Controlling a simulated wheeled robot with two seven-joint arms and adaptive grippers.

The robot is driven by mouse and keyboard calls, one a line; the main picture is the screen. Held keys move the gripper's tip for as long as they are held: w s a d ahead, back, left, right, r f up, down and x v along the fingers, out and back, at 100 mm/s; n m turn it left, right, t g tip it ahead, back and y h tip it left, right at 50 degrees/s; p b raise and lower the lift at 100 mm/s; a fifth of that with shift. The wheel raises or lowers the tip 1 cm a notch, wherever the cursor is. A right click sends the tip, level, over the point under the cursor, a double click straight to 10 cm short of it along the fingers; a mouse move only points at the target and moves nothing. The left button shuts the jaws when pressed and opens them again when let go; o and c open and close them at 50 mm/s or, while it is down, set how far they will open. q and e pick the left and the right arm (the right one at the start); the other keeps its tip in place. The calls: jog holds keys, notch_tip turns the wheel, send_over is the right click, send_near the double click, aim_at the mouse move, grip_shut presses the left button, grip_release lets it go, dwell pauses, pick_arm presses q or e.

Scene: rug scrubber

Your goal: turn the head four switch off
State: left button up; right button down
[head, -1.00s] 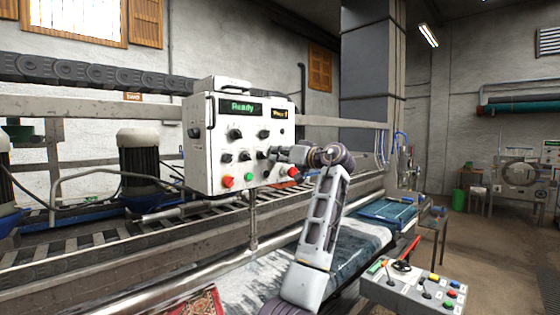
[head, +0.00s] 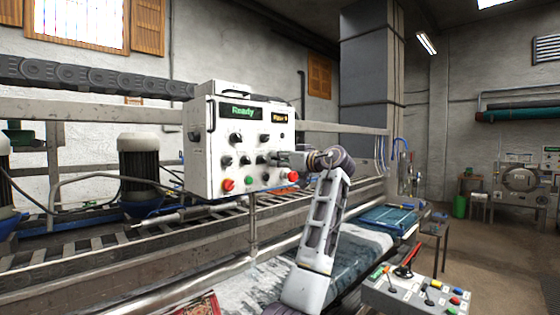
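A white control box (head: 206,150) on a post carries a green "Ready" display (head: 240,112), several black rotary switches, a green button and red buttons. The switch labels are too small to read, so I cannot tell which switch is head four. My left gripper (head: 279,158) is at the right part of the box's front, close beside a black switch (head: 262,160) in the middle row. Its fingertips are small and dark against the panel. I cannot tell whether they touch a switch or how far apart they are. My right gripper is not in view.
A roller conveyor (head: 110,245) and metal rails run behind and below the box. A motor (head: 139,168) stands to the left. A wet rug (head: 352,246) lies below my arm. A second button console (head: 415,296) is at the lower right.

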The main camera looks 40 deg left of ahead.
pick_arm(q)
jog(key=o, duration=0.5)
jog(key=shift+f, duration=0.1)
jog(key=shift+d, duration=0.1)
jog(key=s+d, duration=0.1)
jog(key=d, duration=1)
jog(key=shift+d, duration=0.4)
dwell(0.3)
